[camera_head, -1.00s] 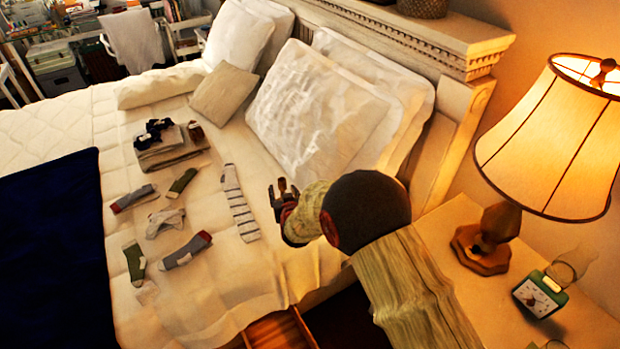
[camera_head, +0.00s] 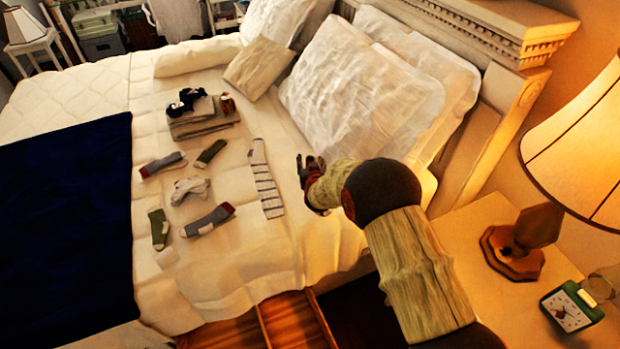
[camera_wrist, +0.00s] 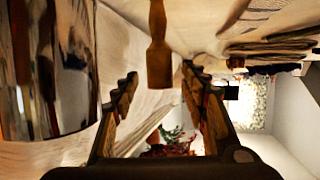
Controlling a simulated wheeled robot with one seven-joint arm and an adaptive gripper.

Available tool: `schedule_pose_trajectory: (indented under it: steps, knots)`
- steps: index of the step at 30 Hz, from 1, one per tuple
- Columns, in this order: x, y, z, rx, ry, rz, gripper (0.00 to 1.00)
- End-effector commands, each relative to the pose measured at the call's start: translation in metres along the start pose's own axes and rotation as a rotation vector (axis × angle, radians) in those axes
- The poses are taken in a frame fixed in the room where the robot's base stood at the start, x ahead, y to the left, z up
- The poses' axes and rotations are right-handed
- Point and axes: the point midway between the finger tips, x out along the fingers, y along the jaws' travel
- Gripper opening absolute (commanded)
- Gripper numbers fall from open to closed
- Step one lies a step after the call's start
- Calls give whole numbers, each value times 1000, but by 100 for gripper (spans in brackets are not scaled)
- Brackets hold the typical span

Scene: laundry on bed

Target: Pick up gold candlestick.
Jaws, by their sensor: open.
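My gripper (camera_head: 309,166) is low over the bed, just right of a striped sock and in front of the pillows. In the wrist view my gripper (camera_wrist: 160,82) is open, its two fingers apart with nothing clasped. A slim brown-gold piece, perhaps the gold candlestick (camera_wrist: 158,62), comes down from the top of that view, in line with the gap between the fingers. I cannot tell how far beyond the fingertips it is. In the head view I cannot make out the candlestick near my gripper.
A large shiny cylinder (camera_wrist: 50,65) fills the left of the wrist view. Folded clothes (camera_head: 203,126) and several socks lie left of my gripper. White pillows (camera_head: 355,90) are behind it. A lamp (camera_head: 515,245) and green clock (camera_head: 571,306) stand on the nightstand at right.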

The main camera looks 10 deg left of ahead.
Motion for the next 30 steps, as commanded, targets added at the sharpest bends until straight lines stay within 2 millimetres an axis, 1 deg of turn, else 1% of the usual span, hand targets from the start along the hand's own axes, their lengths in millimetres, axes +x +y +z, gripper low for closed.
schedule_pose_trajectory:
  steps: [3, 26, 30]
  knots:
    - [0, 0, 0, 0, 0, 0, 44]
    - [-1, 0, 0, 0, 0, 0, 0]
    - [-1, 0, 0, 0, 0, 0, 0]
